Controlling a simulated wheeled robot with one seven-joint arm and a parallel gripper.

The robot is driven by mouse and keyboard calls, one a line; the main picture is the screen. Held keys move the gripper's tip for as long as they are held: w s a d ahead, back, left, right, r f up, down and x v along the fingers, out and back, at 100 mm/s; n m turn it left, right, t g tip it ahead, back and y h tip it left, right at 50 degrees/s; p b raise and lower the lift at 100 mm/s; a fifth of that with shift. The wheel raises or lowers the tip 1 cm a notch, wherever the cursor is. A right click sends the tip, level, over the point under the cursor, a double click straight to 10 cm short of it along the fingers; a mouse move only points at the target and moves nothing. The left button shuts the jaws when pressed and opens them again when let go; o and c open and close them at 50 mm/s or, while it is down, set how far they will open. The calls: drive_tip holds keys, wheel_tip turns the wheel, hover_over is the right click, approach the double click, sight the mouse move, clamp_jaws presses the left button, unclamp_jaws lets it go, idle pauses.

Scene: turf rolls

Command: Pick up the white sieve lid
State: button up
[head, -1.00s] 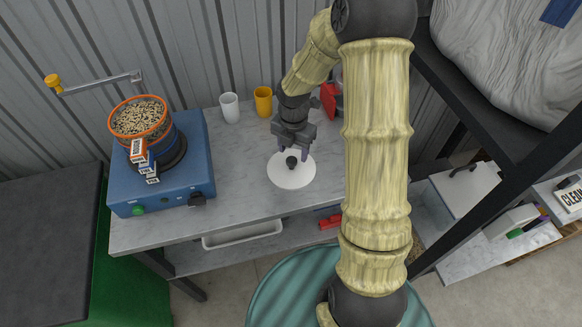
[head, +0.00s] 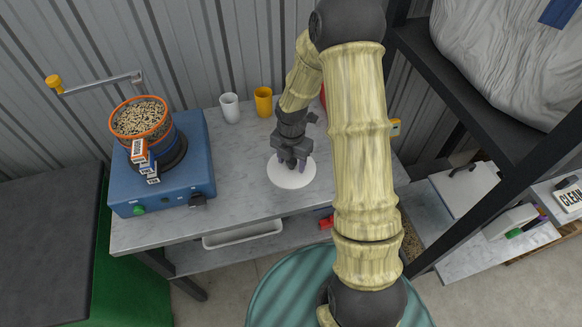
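The white sieve lid (head: 291,179) is a round white disc with a dark knob in its middle. It lies flat on the grey marbled worktop (head: 243,180), right of the blue machine. My gripper (head: 291,163) points down over the lid, with its fingers low around the knob. The fingers look apart, one on each side of the knob. The knob is mostly hidden by the gripper, and I cannot tell whether the fingers touch it.
A blue shaker (head: 193,178) carries an orange-rimmed sieve (head: 122,121) full of seeds at the left. A white cup (head: 230,108) and a yellow cup (head: 263,101) stand at the back. A dark shelf frame (head: 480,105) bounds the right side.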

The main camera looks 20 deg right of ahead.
sight(292, 160)
drive_tip(key=c, duration=1)
drive_tip(key=shift+c, duration=0.2)
wheel_tip(292, 160, up, 10)
